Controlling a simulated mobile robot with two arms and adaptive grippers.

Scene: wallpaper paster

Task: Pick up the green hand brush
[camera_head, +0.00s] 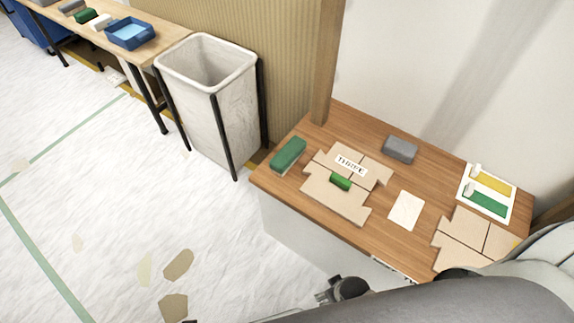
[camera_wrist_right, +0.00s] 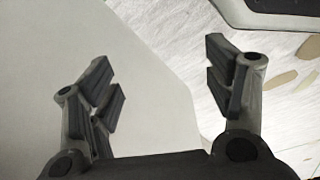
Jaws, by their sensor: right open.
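A green oblong block-like item (camera_head: 288,154) lies at the left end of the wooden tabletop. A smaller green piece (camera_head: 341,181) lies on the beige cut-out sheets near the middle. I cannot tell for sure which of the two is the hand brush. My right gripper (camera_wrist_right: 165,85) is open and empty in the right wrist view, with a pale surface and floor behind it. In the head view a dark part of my right arm shows at the bottom, in front of the tabletop and apart from both green items. My left gripper is not in view.
The wooden tabletop (camera_head: 285,182) also holds a grey block (camera_head: 400,149), a pale card (camera_head: 406,210) and a white sheet with yellow and green patches (camera_head: 487,192). A white bin (camera_head: 222,110) stands left of it. A long bench with a blue tray (camera_head: 130,33) is farther back.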

